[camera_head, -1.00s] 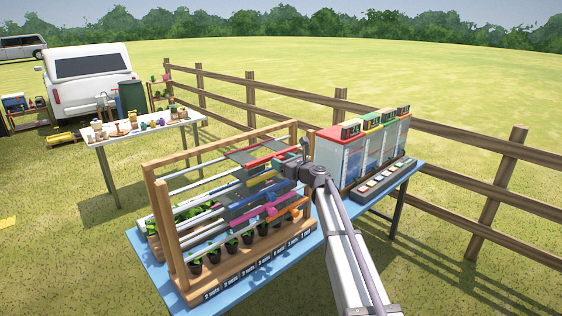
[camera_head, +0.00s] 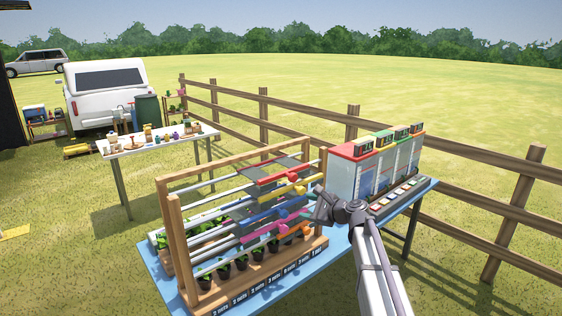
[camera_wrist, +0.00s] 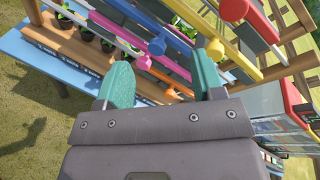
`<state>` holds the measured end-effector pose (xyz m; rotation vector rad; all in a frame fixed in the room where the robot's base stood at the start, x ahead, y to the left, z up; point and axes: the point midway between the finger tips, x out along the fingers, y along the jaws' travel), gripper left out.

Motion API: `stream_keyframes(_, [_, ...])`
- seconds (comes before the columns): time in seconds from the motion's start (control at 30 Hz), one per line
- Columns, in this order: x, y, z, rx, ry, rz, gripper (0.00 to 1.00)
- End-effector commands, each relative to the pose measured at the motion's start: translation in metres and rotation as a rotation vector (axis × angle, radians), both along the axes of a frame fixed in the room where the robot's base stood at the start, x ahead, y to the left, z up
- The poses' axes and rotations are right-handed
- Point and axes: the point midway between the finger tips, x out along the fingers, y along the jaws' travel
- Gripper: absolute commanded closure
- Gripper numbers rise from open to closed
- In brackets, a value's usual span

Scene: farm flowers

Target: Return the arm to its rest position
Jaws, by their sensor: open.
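My gripper (camera_head: 322,205) is open and holds nothing in the head view. It hangs just in front of the right end of a wooden rack, apart from it as far as I can tell. In the wrist view my gripper (camera_wrist: 163,85) shows two teal finger pads spread wide with nothing between them. My arm reaches in from the lower right of the head view.
The wooden rack (camera_head: 168,235) with several coloured sliders and potted seedlings stands on a blue table (camera_head: 335,245). A coloured box unit (camera_head: 345,178) stands right of my gripper. A white table (camera_head: 118,150) and a fence (camera_head: 455,155) are behind. Grass at front right is clear.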

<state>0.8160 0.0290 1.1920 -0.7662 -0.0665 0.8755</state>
Motion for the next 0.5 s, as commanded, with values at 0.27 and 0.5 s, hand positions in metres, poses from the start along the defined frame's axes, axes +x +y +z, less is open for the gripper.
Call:
stream_keyframes(0.27, [-0.239,-0.005,-0.122,-1.136,-0.204,0.930,0.38])
stream_keyframes(0.5, [-0.361,-0.037,-0.145,-1.453,-0.066,1.344,0.38])
